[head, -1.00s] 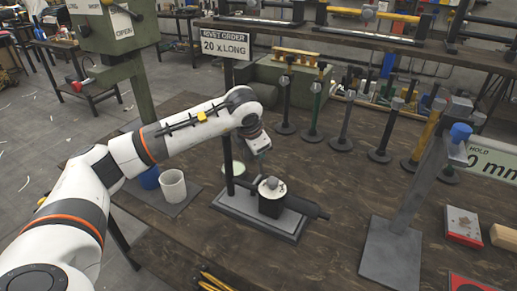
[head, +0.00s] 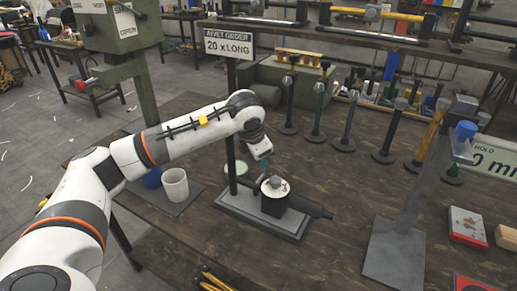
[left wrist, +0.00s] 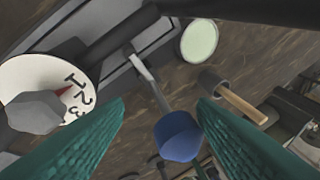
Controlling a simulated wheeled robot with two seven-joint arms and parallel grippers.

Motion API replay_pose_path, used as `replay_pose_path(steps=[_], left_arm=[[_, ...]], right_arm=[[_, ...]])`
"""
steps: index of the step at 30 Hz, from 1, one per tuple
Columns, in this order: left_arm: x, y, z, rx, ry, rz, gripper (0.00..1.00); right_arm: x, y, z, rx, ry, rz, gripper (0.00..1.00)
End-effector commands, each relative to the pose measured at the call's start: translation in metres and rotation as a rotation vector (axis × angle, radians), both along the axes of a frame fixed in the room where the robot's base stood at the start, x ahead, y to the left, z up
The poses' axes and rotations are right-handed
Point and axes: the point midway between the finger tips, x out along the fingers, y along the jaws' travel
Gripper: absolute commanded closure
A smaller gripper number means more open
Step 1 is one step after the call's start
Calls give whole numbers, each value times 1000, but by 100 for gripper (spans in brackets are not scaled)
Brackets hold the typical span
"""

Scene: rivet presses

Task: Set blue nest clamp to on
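A metal lever with a blue knob (left wrist: 178,138), seemingly the blue nest clamp, shows in the left wrist view. The knob lies between my left gripper's two green fingers (left wrist: 163,118), which are apart; I cannot tell whether they touch it. In the head view my left gripper (head: 264,160) is above the back of a press fixture on a grey base plate (head: 248,220), and the lever is hidden there. Beside the lever is a white numbered dial (left wrist: 78,78) with a grey knob and red pointer. The dial also shows in the head view (head: 275,188). My right gripper is not in view.
A white cup (head: 174,186) and a blue cup (head: 152,178) stand to the left. A blue-capped grey stand (head: 393,255) is at right. Several upright tools stand behind.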

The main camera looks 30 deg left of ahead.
Motion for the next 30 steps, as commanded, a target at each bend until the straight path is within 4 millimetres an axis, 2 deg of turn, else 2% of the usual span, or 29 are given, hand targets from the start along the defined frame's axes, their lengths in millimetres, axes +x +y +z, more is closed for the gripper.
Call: replay_pose_path(steps=[11, 14, 24, 30], left_arm=[[-1, 1, 9, 0, -10, 3, 49], [-7, -1, 22, -1, -12, 2, 49], [-39, -10, 84, -1, -12, 1, 49], [-50, -13, 104, -1, -7, 1, 49]], right_arm=[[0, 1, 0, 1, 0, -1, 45], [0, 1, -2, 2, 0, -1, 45], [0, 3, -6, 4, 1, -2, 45], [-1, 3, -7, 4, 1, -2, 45]])
